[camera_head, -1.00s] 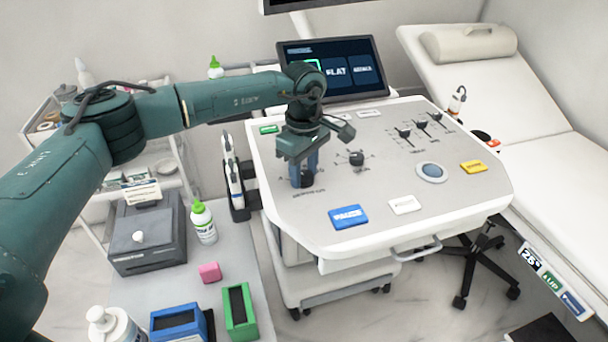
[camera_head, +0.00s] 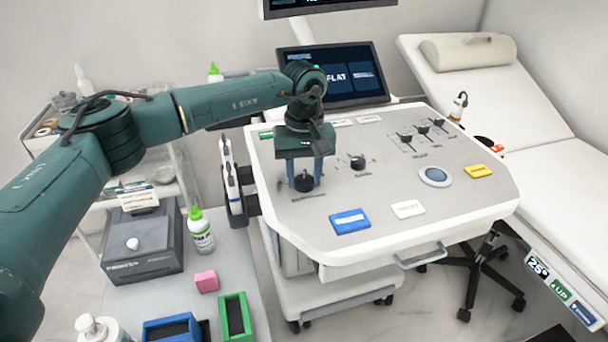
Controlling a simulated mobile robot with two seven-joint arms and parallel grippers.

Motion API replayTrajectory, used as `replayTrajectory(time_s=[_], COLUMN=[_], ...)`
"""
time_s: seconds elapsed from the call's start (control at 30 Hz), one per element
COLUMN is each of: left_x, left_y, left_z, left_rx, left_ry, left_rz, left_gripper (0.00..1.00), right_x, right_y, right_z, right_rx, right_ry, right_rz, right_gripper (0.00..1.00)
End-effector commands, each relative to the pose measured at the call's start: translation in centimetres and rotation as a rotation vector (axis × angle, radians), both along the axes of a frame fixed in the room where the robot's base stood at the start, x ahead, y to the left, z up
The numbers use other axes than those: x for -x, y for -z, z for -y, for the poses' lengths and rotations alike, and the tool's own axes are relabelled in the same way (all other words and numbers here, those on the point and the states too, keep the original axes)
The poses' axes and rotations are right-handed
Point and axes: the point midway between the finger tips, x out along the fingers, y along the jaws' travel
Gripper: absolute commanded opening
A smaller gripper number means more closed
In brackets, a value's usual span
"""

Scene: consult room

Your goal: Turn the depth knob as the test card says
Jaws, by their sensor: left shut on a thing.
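The console (camera_head: 300,222) has a white, sloping control panel. A black knob (camera_head: 304,184) sits at its left front, with small lettering below it too fine to read. My left gripper (camera_head: 304,177) points down over this knob, with one blue finger on each side, shut on it. The knob's upper part and any pointer mark are hidden. A second black knob (camera_head: 357,162) stands free to the right. A small white card with print (camera_head: 137,197) stands on the dark grey box; its text is unreadable. My right gripper is not in view.
A screen (camera_head: 345,75) behind the panel shows "FLAT", partly covered by my wrist. Sliders (camera_head: 423,127), a trackball (camera_head: 435,176), a blue button (camera_head: 350,221) and a yellow button (camera_head: 478,171) are on the panel. A green-capped bottle (camera_head: 201,231) stands left of the console.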

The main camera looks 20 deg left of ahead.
Motion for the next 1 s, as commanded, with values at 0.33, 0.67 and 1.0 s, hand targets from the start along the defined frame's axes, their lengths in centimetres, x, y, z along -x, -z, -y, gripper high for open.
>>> replayTrajectory(time_s=[0.33, 0.67, 1.0], left_x=[-0.01, 0.0, 0.0], left_y=[0.0, 0.0, 0.0], left_z=[-0.01, 0.0, 0.0], left_rx=[0.0, 0.0, 0.0], left_ry=[0.043, 0.042, 0.042], left_rz=[0.0, 0.0, 0.0], left_gripper=[0.15, 0.41, 0.59], right_x=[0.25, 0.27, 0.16], right_y=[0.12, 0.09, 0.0], right_z=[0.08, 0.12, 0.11], right_rx=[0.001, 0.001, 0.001], right_ry=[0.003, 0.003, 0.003], right_rz=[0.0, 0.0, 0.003], right_gripper=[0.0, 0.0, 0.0])
